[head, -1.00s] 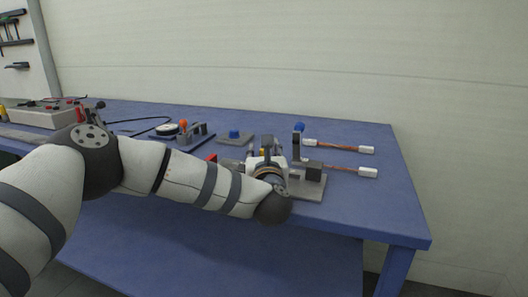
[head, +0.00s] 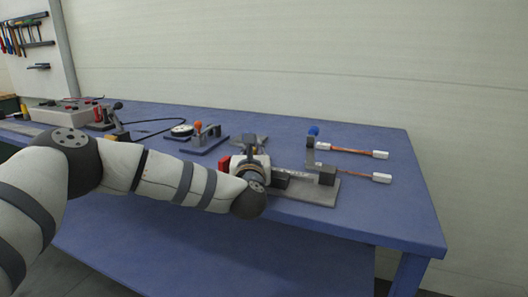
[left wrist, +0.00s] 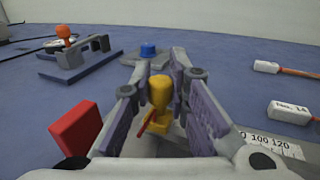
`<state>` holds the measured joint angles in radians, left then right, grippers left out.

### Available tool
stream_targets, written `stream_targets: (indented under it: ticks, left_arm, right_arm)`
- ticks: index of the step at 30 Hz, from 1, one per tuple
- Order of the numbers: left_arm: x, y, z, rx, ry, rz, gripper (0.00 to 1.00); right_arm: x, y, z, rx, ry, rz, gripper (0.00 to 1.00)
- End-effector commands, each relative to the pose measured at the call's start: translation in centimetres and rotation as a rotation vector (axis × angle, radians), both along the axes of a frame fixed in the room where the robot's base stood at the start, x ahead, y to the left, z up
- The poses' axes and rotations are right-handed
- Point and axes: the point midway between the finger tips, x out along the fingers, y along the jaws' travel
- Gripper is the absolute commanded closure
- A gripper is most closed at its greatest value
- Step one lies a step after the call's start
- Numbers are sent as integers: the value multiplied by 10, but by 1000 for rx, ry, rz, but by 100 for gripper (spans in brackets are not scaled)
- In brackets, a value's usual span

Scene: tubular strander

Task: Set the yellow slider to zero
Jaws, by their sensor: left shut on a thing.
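The yellow slider (left wrist: 160,92) has a rounded yellow knob on a yellow base with a thin red pointer (left wrist: 148,122). It stands between the purple pads of my left gripper (left wrist: 167,65), which is shut on it. In the head view my left gripper (head: 250,143) is over the left part of the slider's grey base (head: 318,192), and my wrist hides the slider. A ruler scale (left wrist: 272,143) runs off to the right of the gripper in the wrist view, with 100 and 120 readable. The pointer's reading and the zero mark are hidden. My right gripper is not in view.
A red block (left wrist: 76,130) is close to the left of the gripper. Behind are an orange-knobbed fixture (head: 203,138) and a blue button (left wrist: 148,50). Cables with white tags (head: 381,178) lie at right. The blue table's (head: 410,215) right end is clear.

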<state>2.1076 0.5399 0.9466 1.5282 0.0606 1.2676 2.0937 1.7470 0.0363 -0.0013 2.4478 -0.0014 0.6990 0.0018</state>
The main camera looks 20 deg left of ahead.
Motion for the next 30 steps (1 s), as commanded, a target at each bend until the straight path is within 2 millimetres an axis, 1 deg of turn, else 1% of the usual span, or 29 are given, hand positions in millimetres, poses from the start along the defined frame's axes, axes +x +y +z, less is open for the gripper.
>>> stream_targets:
  ticks: [1,7,8,9,10,18,20,23,30]
  left_arm:
    - [0,4,0,3,1,8,100]
    - [0,5,0,3,0,11,100]
    - [0,5,0,3,0,12,78]
    - [0,5,0,3,0,12,69]
    - [0,5,0,3,0,12,63]
    - [0,3,0,2,1,8,63]
    - [-3,2,0,2,1,6,63]
    - [-18,-5,-1,0,2,4,63]
    - [-79,-27,-1,1,3,5,63]
  right_arm:
    - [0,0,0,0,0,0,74]
    - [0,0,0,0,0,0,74]
    - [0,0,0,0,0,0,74]
    - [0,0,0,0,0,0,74]
    - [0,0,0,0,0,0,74]
    - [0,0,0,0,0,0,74]
    - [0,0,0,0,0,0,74]
    - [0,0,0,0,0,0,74]
    - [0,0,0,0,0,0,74]
